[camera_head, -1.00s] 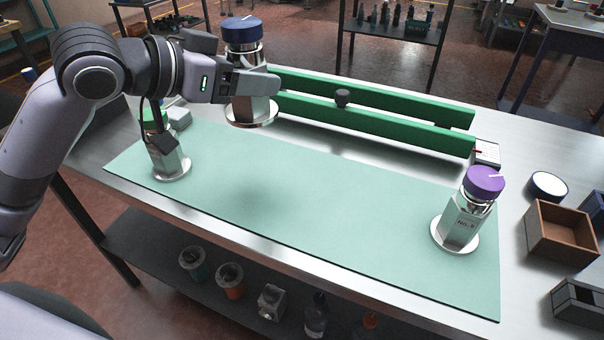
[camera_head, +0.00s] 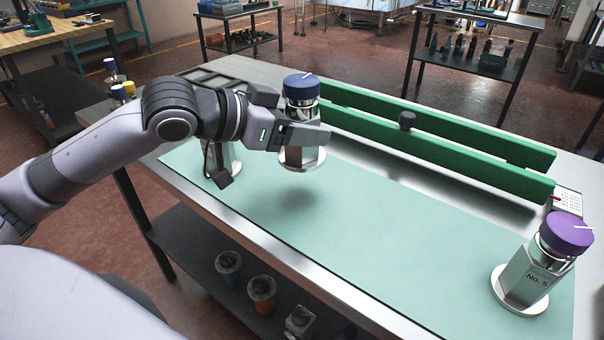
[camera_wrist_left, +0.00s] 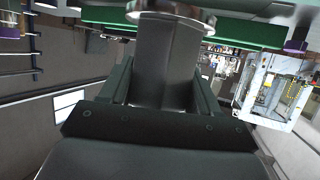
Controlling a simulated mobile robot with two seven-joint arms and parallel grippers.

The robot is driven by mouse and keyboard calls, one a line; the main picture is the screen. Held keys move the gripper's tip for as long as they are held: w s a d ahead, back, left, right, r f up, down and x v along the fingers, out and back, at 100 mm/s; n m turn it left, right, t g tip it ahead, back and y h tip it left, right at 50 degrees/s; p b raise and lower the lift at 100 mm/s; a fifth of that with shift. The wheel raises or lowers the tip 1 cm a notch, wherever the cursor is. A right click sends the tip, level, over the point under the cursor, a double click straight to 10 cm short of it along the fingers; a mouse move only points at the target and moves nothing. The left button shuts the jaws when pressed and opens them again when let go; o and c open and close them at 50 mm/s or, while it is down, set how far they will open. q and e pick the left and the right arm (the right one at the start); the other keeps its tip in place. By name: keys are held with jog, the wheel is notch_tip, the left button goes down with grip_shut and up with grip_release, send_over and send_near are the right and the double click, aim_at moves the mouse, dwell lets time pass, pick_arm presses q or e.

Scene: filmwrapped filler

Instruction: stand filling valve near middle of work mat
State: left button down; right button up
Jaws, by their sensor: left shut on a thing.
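My left gripper (camera_head: 304,130) is shut on a metal valve with a dark blue cap (camera_head: 300,88), taken to be the filling valve. It hangs upright, its round base (camera_head: 302,161) just above the far left part of the work mat (camera_head: 390,235), with a shadow below. Its metal body (camera_wrist_left: 165,62) shows between the fingers in the left wrist view. A similar valve with a purple cap (camera_head: 530,272), marked No. 5, stands on the mat's right end. Another metal piece (camera_head: 222,160) stands at the mat's left end, partly hidden by my left arm. My right gripper is out of view.
A green double rail (camera_head: 430,150) with a dark knob (camera_head: 407,120) runs along the mat's far side. A small white device (camera_head: 567,199) sits at its right end. The mat's middle is clear. Several containers, including an orange one (camera_head: 262,290), stand on the shelf below.

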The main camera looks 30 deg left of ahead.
pick_arm(q)
notch_tip(320, 180, down, 4)
jog(key=shift+r+b, duration=0.15)
jog(key=shift+b, duration=0.15)
notch_tip(320, 180, down, 4)
jog(key=shift+r+b, duration=0.1)
jog(key=shift+b, duration=0.4)
jog(key=shift+f, duration=0.3)
jog(key=shift+c, duration=1.2)
grip_release()
jog(key=shift+f, duration=0.1)
